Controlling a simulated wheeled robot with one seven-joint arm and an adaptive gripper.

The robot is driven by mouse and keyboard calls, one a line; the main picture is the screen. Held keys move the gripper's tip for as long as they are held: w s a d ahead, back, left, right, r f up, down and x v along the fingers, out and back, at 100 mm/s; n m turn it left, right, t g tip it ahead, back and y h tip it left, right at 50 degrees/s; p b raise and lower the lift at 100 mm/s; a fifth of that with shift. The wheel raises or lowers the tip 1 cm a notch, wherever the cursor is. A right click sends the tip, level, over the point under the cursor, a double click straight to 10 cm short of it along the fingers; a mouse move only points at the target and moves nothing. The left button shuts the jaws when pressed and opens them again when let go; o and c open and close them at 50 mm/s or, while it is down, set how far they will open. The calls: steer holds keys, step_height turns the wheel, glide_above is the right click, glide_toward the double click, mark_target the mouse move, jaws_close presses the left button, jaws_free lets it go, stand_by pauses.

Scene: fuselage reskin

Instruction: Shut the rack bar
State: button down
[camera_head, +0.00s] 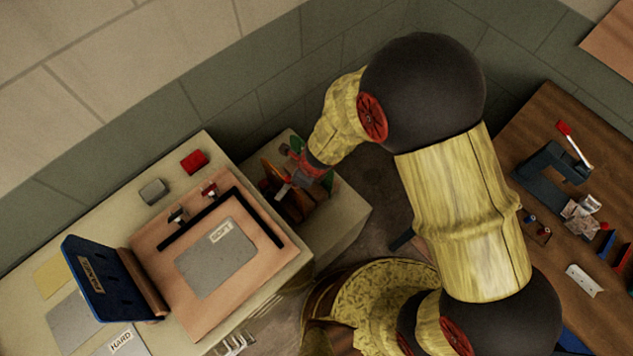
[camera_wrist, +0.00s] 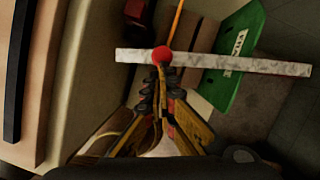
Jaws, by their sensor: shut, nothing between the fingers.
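The rack bar (camera_wrist: 250,65) is a pale, mottled strip lying across the upper part of the wrist view, with a red round knob (camera_wrist: 162,54) on it. My gripper (camera_wrist: 160,70) is shut and empty, its tips right at the knob; whether they touch it I cannot tell. The bar crosses in front of a wooden rack (camera_wrist: 199,47) and a green labelled piece (camera_wrist: 236,45). In the head view my gripper (camera_head: 298,178) is over the small rack (camera_head: 275,180) on the low cabinet, and my wrist hides part of it.
A pale cabinet (camera_head: 25,270) on the left carries a board with a grey plate (camera_head: 215,262), a blue hinged panel (camera_head: 85,278), a red block (camera_head: 194,161) and a grey block (camera_head: 153,191). A wooden bench (camera_head: 535,130) with tools stands right. A wall rises behind the rack.

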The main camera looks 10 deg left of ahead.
steer(key=shift+w+a+m+t+p, duration=0.15)
steer(key=shift+w+a+m+p, duration=0.25)
steer(key=shift+a, duration=0.45)
steer(key=shift+w+a+m+t+p, duration=0.1)
steer(key=shift+w+a+m+p, duration=0.35)
steer(key=shift+a, duration=0.4)
steer(key=shift+w+a+m+t+p, duration=0.2)
steer(key=shift+a+m+p, duration=0.3)
steer(key=shift+a, duration=0.35)
steer(key=shift+w+d, duration=0.1)
